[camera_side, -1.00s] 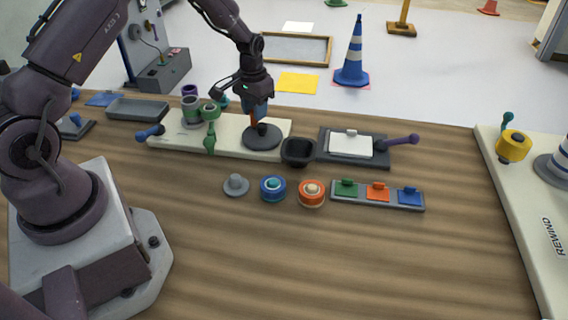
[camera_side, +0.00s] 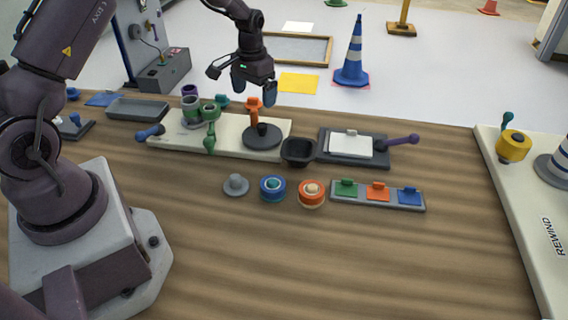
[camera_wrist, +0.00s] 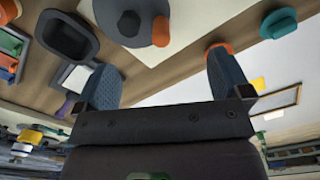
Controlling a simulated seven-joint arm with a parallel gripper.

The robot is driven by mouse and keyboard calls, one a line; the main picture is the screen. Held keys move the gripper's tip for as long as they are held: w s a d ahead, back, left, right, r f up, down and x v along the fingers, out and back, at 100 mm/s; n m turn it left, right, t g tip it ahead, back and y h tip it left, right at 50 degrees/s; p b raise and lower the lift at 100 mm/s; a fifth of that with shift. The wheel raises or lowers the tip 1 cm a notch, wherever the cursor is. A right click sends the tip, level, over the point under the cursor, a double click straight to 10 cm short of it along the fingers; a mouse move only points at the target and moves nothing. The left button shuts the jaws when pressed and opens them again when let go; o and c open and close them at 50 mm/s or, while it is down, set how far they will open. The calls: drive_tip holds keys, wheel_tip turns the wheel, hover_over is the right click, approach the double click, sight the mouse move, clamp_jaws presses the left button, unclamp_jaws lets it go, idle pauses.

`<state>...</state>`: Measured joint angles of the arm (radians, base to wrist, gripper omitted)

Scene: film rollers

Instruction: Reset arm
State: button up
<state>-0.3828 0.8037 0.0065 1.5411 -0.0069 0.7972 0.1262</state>
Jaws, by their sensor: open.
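My gripper (camera_side: 254,92) hangs in the air above the cream roller board (camera_side: 228,134), open with nothing between its fingers. In the wrist view its two blue-grey fingers (camera_wrist: 160,82) are spread wide apart. Below it an orange handle (camera_side: 253,108) stands upright on the board, behind a dark round disc (camera_side: 262,138) with a black knob. The disc also shows at the top of the wrist view (camera_wrist: 135,22), between and beyond the fingers. The gripper is apart from both.
A black cup (camera_side: 298,151) and a dark tray with a white pad (camera_side: 350,146) are to the right. In front are a blue roll (camera_side: 272,188), an orange roll (camera_side: 311,193) and a button strip (camera_side: 378,194). The front table is clear.

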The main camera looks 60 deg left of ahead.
drive_tip(key=s, duration=0.2)
drive_tip(key=d, duration=0.1)
drive_tip(key=shift+s+d+f+g, duration=0.1)
drive_tip(key=shift+s+f+g, duration=0.15)
drive_tip(key=shift+s+g, duration=0.15)
drive_tip(key=s+d+r+m+t, duration=0.1)
drive_tip(key=s+d+r+t, duration=0.2)
drive_tip(key=s+d+r, duration=0.5)
drive_tip(key=s+d+r+m+t, duration=0.2)
drive_tip(key=s+d+r, duration=0.6)
drive_tip(key=s+r, duration=0.5)
wheel_tip(320, 180, up, 3)
drive_tip(key=shift+d+f+t, duration=0.1)
drive_tip(key=shift+d+t, duration=0.15)
drive_tip(key=shift+t, duration=0.45)
